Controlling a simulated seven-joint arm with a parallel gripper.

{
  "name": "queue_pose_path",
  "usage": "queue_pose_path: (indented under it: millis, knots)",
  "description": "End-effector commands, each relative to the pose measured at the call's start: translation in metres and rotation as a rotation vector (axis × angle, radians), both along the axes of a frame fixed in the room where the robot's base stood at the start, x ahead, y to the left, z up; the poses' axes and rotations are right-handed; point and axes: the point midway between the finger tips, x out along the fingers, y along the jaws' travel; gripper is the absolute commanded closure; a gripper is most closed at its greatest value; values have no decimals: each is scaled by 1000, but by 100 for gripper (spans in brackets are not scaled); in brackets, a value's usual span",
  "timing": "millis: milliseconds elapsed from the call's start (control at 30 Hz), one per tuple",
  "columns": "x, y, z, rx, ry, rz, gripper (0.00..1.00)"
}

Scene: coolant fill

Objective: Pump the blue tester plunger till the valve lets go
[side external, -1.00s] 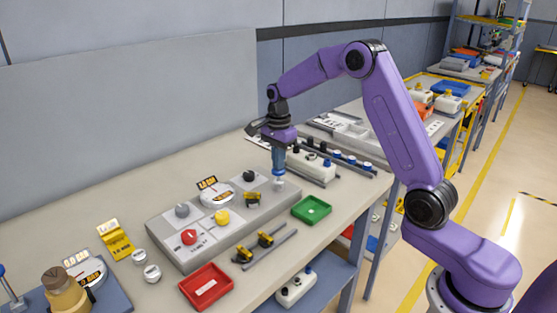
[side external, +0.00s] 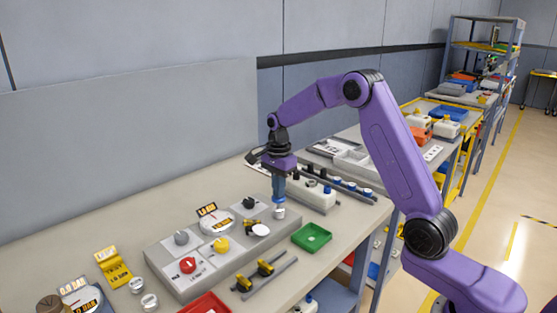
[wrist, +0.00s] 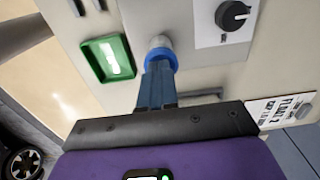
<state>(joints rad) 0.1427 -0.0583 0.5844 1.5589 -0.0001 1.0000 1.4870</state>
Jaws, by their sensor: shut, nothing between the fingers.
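The tester plunger has a blue collar (side external: 279,201) on a short pale cylinder, at the right end of the grey tester panel (side external: 165,255). In the wrist view the blue collar (wrist: 161,59) sits right at the fingertips. My gripper (side external: 278,196) points straight down, its fingers shut with nothing between them. Its tips are on or just over the plunger top; I cannot tell whether they touch. A yellow-black part (side external: 249,227) stands on the panel left of the plunger, with a white disc (side external: 260,230) beside it. A round gauge with a display (side external: 208,210) is further left; its reading is too small to be sure.

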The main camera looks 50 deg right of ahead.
Motion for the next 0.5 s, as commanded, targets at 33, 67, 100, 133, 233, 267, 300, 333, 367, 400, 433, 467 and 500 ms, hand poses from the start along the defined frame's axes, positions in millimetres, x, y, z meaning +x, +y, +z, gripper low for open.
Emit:
queue_pose_path:
  millis: [33, 67, 100, 133, 233, 267, 300, 333, 367, 400, 433, 467, 500]
  knots:
    - [1, 0, 12, -1, -7, 0, 100]
    - [1, 0, 18, -1, -10, 0, 100]
    - [2, 0, 27, -1, -10, 0, 100]
    - [2, 0, 34, -1, -10, 0, 100]
    - [2, 0, 56, -1, -11, 0, 100]
    - [2, 0, 62, -1, -11, 0, 100]
    - [2, 0, 70, -1, -11, 1, 100]
    - [2, 0, 75, -1, -10, 1, 100]
    - [2, 0, 81, -1, -10, 1, 100]
    - [2, 0, 87, -1, -10, 1, 100]
    - [2, 0, 92, -1, -10, 1, 100]
    - [1, 0, 96, -1, -10, 0, 100]
    - [2, 0, 101, -1, -9, 0, 100]
